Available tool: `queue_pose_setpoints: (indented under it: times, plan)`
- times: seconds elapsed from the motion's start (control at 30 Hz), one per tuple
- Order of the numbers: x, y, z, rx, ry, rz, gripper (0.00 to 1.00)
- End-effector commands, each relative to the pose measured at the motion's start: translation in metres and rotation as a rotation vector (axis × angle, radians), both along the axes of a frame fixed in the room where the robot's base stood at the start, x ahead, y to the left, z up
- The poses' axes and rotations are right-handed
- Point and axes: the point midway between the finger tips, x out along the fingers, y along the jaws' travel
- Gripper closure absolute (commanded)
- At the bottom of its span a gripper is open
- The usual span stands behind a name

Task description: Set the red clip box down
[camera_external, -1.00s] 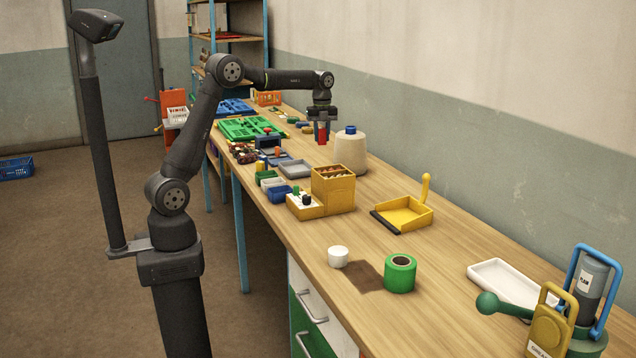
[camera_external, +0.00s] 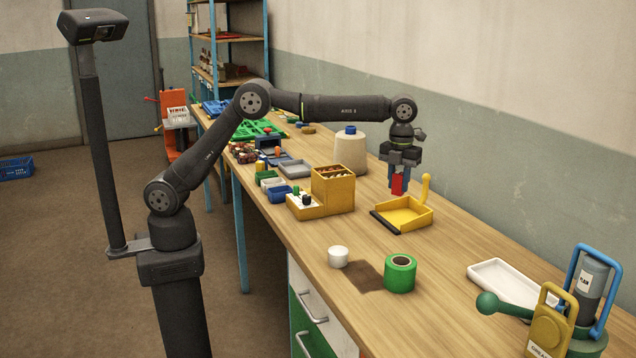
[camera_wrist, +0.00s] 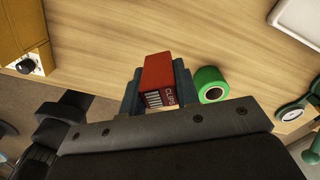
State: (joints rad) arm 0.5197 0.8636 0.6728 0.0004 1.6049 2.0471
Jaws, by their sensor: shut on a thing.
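The red clip box (camera_external: 397,184) is held between the fingers of my gripper (camera_external: 399,179), which is shut on it. It hangs above the yellow dustpan-like tray (camera_external: 404,215) in the external view, clear of the table. In the wrist view, the red clip box (camera_wrist: 158,78) sits between the two dark fingers of my gripper (camera_wrist: 157,88), with a white printed label on its end. The gripper body hides part of the box's lower end there.
The wooden workbench (camera_external: 460,255) has free room at front right of the yellow tray.

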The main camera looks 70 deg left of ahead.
Motion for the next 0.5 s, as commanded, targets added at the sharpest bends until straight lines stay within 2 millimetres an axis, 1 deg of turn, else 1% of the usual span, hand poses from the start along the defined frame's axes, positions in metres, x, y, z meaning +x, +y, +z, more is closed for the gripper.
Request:
queue_pose_setpoints:
  times: [0.03, 0.07, 0.1, 0.17, 0.2, 0.27, 0.3, 0.37, 0.4, 0.47, 0.5]
  plan:
    - [-0.013, -0.029, -0.001, 0.000, 0.000, -0.043, 0.93]
    - [-0.021, -0.043, -0.001, 0.001, 0.001, -0.065, 0.93]
    - [-0.031, -0.063, -0.001, 0.000, 0.000, -0.094, 0.93]
    - [-0.048, -0.091, -0.002, -0.001, -0.001, -0.137, 0.93]
    - [-0.059, -0.110, -0.002, -0.001, -0.001, -0.166, 0.93]
    - [-0.079, -0.137, -0.003, 0.000, 0.000, -0.209, 0.93]
    - [-0.092, -0.154, -0.002, 0.000, 0.000, -0.238, 0.93]
    - [-0.113, -0.180, -0.003, 0.000, 0.000, -0.281, 0.93]
    - [-0.128, -0.196, -0.004, -0.001, 0.000, -0.309, 0.93]
    - [-0.151, -0.219, -0.004, -0.001, 0.000, -0.352, 0.93]
    - [-0.166, -0.234, -0.005, 0.000, 0.000, -0.379, 0.93]
